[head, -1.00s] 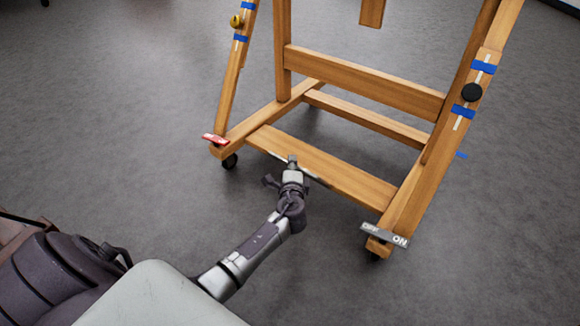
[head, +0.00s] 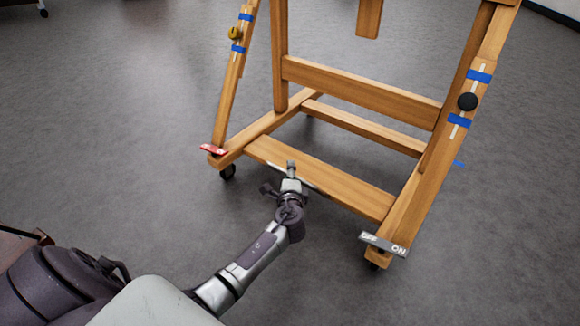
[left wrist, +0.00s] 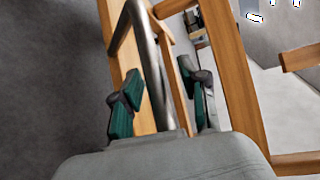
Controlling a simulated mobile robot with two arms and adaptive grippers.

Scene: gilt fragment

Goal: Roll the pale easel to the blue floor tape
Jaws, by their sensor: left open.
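The wooden easel (head: 360,88) stands on small dark casters, its lower front board (head: 330,182) facing me. In the head view my left gripper (head: 279,178) is at the front edge of that board, left of its middle. In the left wrist view the two green-padded fingers (left wrist: 161,97) are apart, with a grey metal bar (left wrist: 150,65) between them and not clamped. Wooden easel parts (left wrist: 240,80) fill much of that view. My right gripper is out of view.
Blue bands and knobs are on the side legs. The grey floor (head: 130,130) is open left of the easel and in front of it.

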